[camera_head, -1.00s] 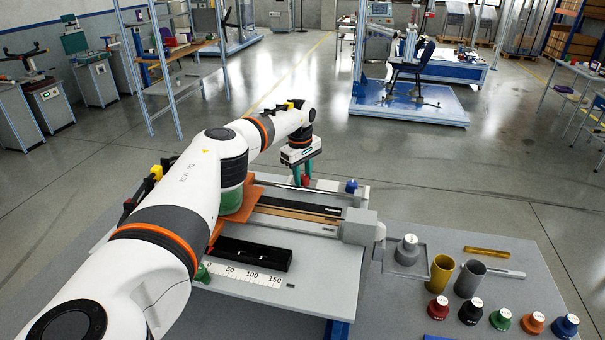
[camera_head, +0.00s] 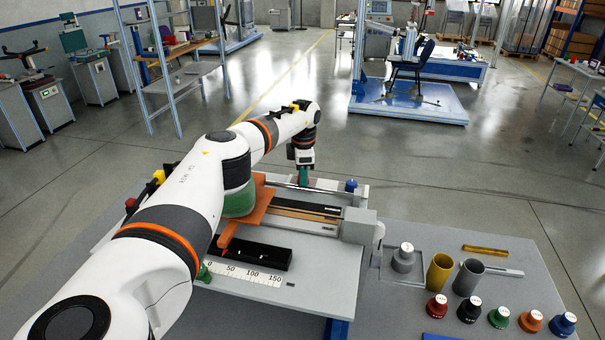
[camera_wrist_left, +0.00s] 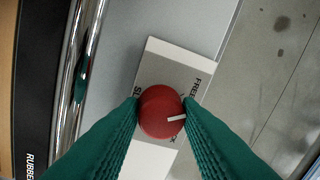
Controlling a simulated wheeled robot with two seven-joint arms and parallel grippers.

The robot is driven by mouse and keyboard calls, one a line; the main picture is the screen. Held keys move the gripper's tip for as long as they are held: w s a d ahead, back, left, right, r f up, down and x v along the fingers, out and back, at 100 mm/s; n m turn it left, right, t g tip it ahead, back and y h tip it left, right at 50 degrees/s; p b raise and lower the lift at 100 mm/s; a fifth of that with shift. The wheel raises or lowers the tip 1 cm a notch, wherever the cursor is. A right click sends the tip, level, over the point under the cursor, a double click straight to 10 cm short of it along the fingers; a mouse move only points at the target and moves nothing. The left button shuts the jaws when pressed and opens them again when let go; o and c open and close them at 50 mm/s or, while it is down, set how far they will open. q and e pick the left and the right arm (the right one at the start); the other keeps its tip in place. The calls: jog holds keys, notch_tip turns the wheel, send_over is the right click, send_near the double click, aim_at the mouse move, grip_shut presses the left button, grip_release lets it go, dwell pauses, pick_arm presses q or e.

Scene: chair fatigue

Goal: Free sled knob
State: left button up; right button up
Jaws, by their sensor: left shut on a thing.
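The sled knob (camera_wrist_left: 160,112) is round and red with a white pointer line, and sits on a pale label plate (camera_wrist_left: 180,62) in the left wrist view. The pointer is toward the picture's right, below the printed word FREE; other lettering is partly covered. My left gripper (camera_wrist_left: 162,112) has its green ridged fingers on both sides of the knob, shut on it. In the head view my left gripper (camera_head: 303,176) is down at the far edge of the grey bench unit, and its fingers hide the knob. My right gripper is not in view.
A polished rod (camera_wrist_left: 80,75) runs close to the knob's left in the wrist view. An orange plate (camera_head: 258,208) and black-and-tan rail (camera_head: 300,212) lie nearer. A blue knob (camera_head: 351,185) stands right. Cups and several coloured weights (camera_head: 470,308) occupy the right table.

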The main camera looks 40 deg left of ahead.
pick_arm(q)
jog(key=shift+w+r+n, duration=0.15)
jog(key=shift+n, duration=1.45)
jog(key=o, duration=0.9)
jog(key=shift+o, duration=0.4)
jog(key=shift+d, duration=0.1)
notch_tip(320, 180, up, 12)
jog(key=b, duration=0.4)
jog(key=shift+s+d, duration=0.2)
jog(key=shift+d, duration=0.2)
